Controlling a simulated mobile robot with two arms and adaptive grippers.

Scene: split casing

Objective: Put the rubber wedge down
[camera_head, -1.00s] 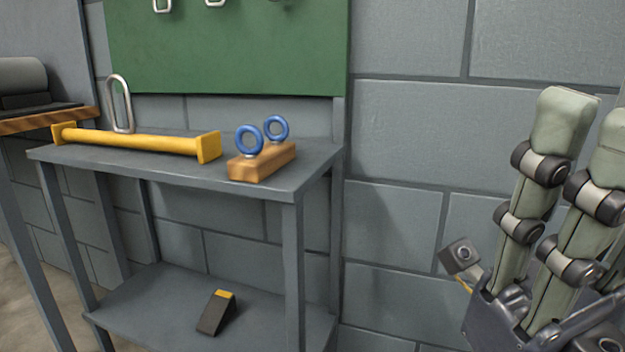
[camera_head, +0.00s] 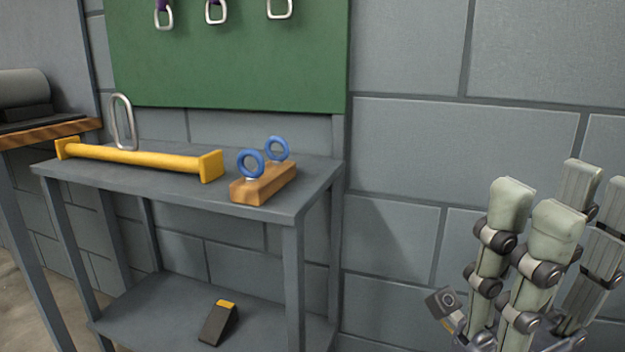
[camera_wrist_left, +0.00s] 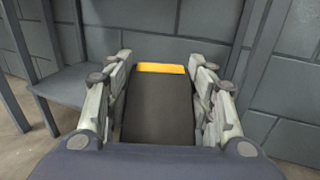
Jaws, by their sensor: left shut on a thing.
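The rubber wedge, a black block with a yellow strip (camera_wrist_left: 160,100), sits between the fingers of my left gripper (camera_wrist_left: 160,85) in the left wrist view, its yellow edge at the far end. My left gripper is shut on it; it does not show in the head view. A black wedge with a yellow top (camera_head: 219,323) shows at the lower shelf in the head view, and I cannot tell whether it is the same one. My right gripper (camera_head: 570,225) is at the lower right of the head view, fingers up and apart, with nothing visible between them.
The grey shelf unit's top (camera_head: 130,183) holds a yellow bar (camera_head: 140,159), a metal loop (camera_head: 123,122) and a wooden block (camera_head: 265,183) with two blue rings. The lower shelf (camera_head: 155,315) has bare room. A green board (camera_head: 230,65) hangs behind. A bench edge (camera_head: 50,132) is at left.

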